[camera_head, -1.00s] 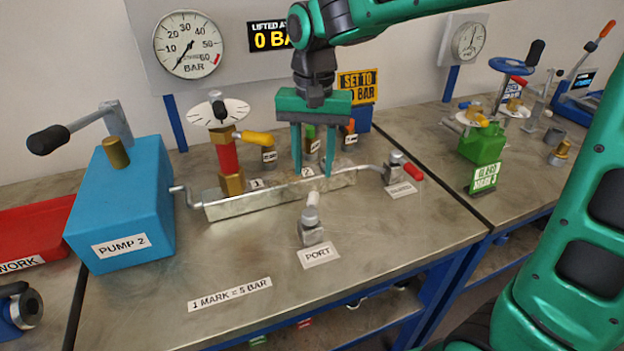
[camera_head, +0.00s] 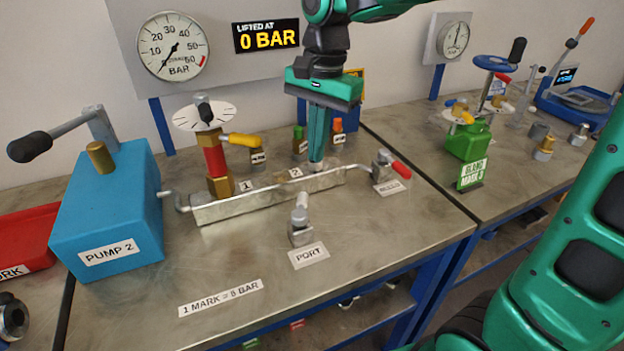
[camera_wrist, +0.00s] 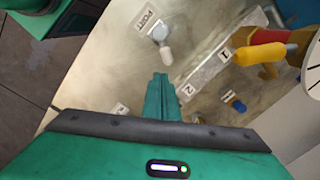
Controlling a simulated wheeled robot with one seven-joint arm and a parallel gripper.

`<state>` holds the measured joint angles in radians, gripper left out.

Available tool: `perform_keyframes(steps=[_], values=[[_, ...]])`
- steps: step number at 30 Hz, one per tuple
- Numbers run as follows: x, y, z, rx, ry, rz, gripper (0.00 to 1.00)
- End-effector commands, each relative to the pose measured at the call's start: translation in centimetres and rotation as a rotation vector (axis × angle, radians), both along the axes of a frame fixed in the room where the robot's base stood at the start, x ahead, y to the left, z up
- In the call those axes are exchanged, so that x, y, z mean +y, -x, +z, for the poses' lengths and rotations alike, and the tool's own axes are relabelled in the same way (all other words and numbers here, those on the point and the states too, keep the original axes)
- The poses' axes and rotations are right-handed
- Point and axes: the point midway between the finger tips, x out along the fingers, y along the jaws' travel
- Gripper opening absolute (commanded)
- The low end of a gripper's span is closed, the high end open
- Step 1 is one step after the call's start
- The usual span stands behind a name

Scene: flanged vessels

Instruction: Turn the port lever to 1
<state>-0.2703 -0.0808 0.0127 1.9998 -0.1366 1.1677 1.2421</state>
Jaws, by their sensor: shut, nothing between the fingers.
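The port lever (camera_head: 302,203) has a pale grip on a metal valve body (camera_head: 300,234), behind the PORT label (camera_head: 309,256). Its grip points back toward the manifold block (camera_head: 270,197), nearer the 2 label (camera_head: 295,172) than the 1 label (camera_head: 246,185). In the wrist view the lever (camera_wrist: 166,55) stands beyond my fingertips, beside its PORT label (camera_wrist: 147,19). My gripper (camera_head: 316,166) is shut and empty, pointing down over the block's right part, behind the lever. The fingertips (camera_wrist: 161,78) look apart from the lever.
A yellow-handled valve (camera_head: 243,140) and red column with a dial stand left of my gripper. A red-handled valve (camera_head: 390,165) is at the block's right end. The blue pump (camera_head: 107,215) stands left.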

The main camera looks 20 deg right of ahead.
Motion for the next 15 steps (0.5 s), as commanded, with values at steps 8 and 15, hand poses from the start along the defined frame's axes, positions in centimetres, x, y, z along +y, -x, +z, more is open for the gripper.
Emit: perform_keyframes(steps=[8,15], values=[[-3.3,1.1,1.0,0.028,-0.109,-0.566,0.0],[-5.0,2.3,1.7,0.082,-0.194,-0.954,0.0]])
